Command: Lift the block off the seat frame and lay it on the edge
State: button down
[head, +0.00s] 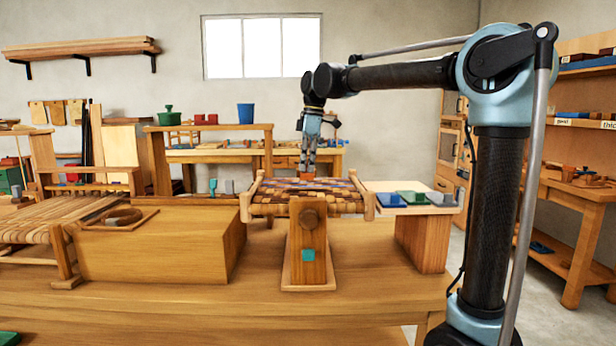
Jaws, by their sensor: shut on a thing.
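The seat frame (258,211) holds a woven seat of brown, tan and dark strips, standing on a wooden stand in the middle of the workbench. My gripper (308,173) points straight down over the back middle of the weave. It is shut on a small orange-brown block (307,175), mostly hidden between the fingers. The block is at or just above the weave; I cannot tell whether it touches. Which edge the task names is not clear from this view.
Right of the seat, a pale-topped stand (381,187) carries blue, green and grey pieces. Left are a large wooden box (150,255) and another woven seat (55,215). The bench front (200,305) is mostly clear. A back table (225,158) holds several items.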

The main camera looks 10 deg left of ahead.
notch_tip(320, 180, up, 14)
dwell(0.4)
